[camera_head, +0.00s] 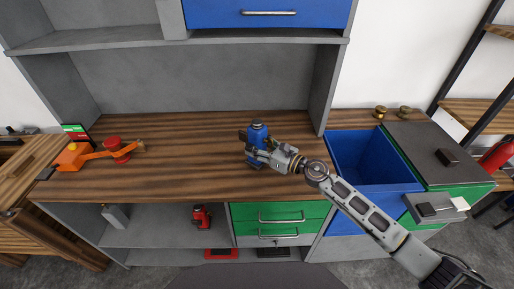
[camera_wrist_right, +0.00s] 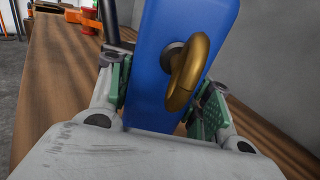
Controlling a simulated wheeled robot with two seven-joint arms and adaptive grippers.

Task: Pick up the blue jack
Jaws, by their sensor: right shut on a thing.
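The blue jack (camera_head: 257,134) stands on the wooden worktop in the head view, near the middle and under the grey shelf unit. It looks upright. My right gripper (camera_head: 252,156) reaches it from the right and is shut on it. In the right wrist view the blue body (camera_wrist_right: 165,75) of the jack, with a brass ring on its face, lies between the green-padded fingers of my right gripper (camera_wrist_right: 160,105). The jack's base is partly hidden by the gripper. I cannot tell whether it touches the worktop. My left gripper is not in view.
An orange tool with a red knob (camera_head: 113,145) lies on the worktop (camera_head: 190,165) at the left. An open blue bin (camera_head: 366,160) is to the right, beside a grey-topped cabinet (camera_head: 430,150). A red jack-like object (camera_head: 201,217) sits on the lower shelf. The worktop between is clear.

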